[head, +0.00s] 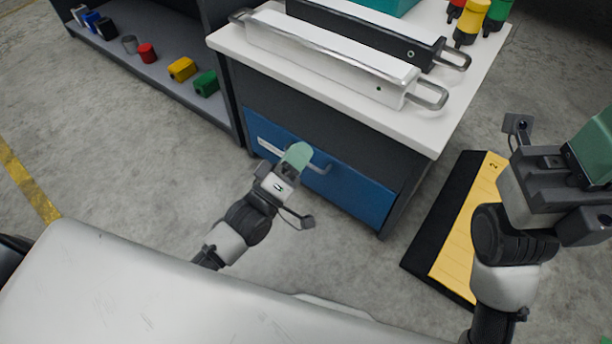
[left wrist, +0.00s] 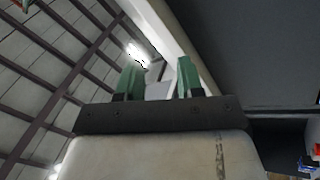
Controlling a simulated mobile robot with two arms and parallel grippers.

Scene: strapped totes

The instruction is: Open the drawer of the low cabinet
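The low cabinet (head: 405,184) is dark grey with a white top. Its blue drawer (head: 352,193) looks shut, with the front about flush with the frame. That gripper is at the handle, and contact cannot be made out. In the left wrist view its two green fingers (left wrist: 158,80) stand apart, with no handle visible between them. My right gripper (head: 590,146) is at the right edge, away from the drawer; its finger gap is not visible.
A white strapped tote (head: 325,58) and a dark one (head: 365,30) lie on the cabinet top, with red, yellow and green items behind. A yellow and black mat (head: 455,235) lies right of the cabinet. A shelf (head: 160,85) with small coloured parts stands left.

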